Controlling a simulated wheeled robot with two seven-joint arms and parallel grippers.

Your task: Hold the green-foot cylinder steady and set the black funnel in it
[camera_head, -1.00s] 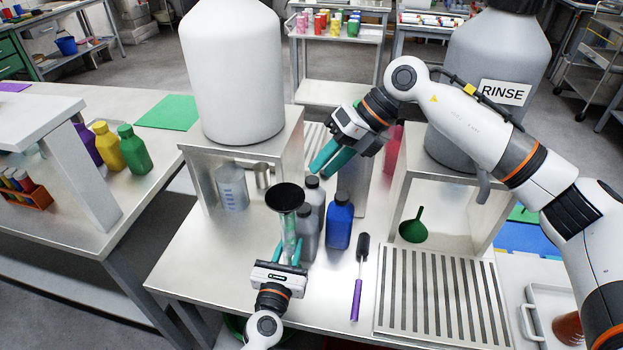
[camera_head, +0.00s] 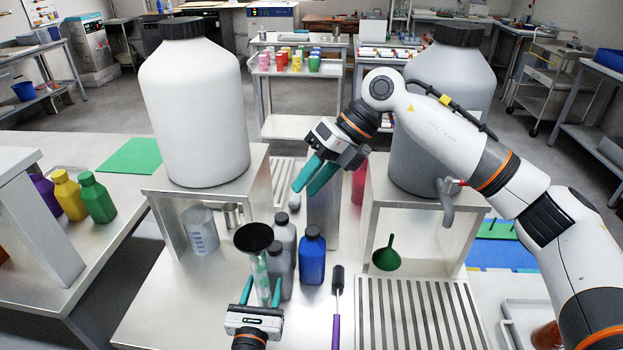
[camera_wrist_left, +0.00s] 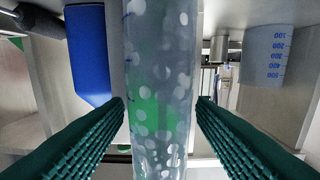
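The clear cylinder (camera_head: 261,278) stands upright at the table's front, its foot hidden behind my left gripper in the head view. The black funnel (camera_head: 253,237) sits in its top, its wide mouth upward. My left gripper (camera_head: 262,285) is open, with one teal finger on either side of the cylinder. In the left wrist view the cylinder (camera_wrist_left: 160,70) rises between the ribbed fingers, with narrow gaps at both sides. My right gripper (camera_head: 306,189) is up and behind to the right of the funnel, its fingers slightly apart and empty.
Grey dark-capped bottles (camera_head: 286,234) and a blue bottle (camera_head: 312,258) stand close right of the cylinder. A purple-handled brush (camera_head: 337,310) lies beside them. A beaker (camera_head: 201,232) stands under the left stand. A green funnel (camera_head: 387,256) sits under the right stand, behind a slotted drain (camera_head: 418,312).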

